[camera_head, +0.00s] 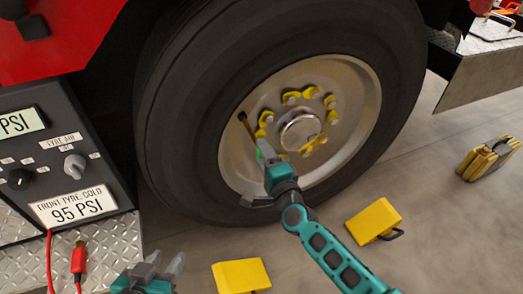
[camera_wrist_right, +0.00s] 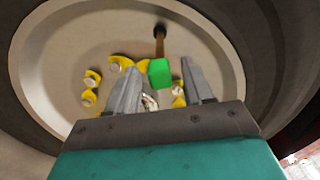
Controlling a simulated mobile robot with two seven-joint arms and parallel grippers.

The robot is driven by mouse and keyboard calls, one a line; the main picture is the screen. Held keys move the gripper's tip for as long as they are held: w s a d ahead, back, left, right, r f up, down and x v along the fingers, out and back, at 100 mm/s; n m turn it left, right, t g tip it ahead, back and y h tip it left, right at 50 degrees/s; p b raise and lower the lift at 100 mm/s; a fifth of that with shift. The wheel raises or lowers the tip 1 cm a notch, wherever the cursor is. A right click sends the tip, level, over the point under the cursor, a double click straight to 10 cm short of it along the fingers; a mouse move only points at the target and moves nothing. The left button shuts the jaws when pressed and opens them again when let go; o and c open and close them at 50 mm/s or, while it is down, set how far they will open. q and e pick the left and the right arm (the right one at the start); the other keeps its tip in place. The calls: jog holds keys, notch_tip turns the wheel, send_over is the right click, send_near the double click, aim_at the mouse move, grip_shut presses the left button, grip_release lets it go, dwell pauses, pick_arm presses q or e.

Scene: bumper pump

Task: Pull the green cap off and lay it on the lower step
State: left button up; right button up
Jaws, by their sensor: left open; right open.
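The green cap (camera_wrist_right: 160,73) sits at the end of a brown valve stem (camera_wrist_right: 159,42) on the wheel. In the head view the cap (camera_head: 258,152) is mostly hidden by my right gripper (camera_head: 266,150). In the wrist view my right gripper (camera_wrist_right: 161,78) is open, with the cap showing between its two fingertips, closer to the right finger. I cannot tell whether a finger touches it. My left gripper (camera_head: 166,265) is open and empty at the bottom left. A diamond-plate surface (camera_head: 110,252) lies below the panel at left; I cannot tell if it is the lower step.
The tyre (camera_head: 170,130) and hub with yellow nut pointers (camera_head: 310,93) surround my right gripper. Another diamond-plate step (camera_head: 487,45) is at upper right.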

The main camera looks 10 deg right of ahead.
jog(key=shift+c, duration=0.5)
grip_shut()
dwell(0.4)
jog(key=s+d+p, duration=0.1)
jog(key=s, duration=0.5)
dwell(1.0)
jog(key=shift+w+p, duration=0.1)
jog(key=shift+p, duration=0.2)
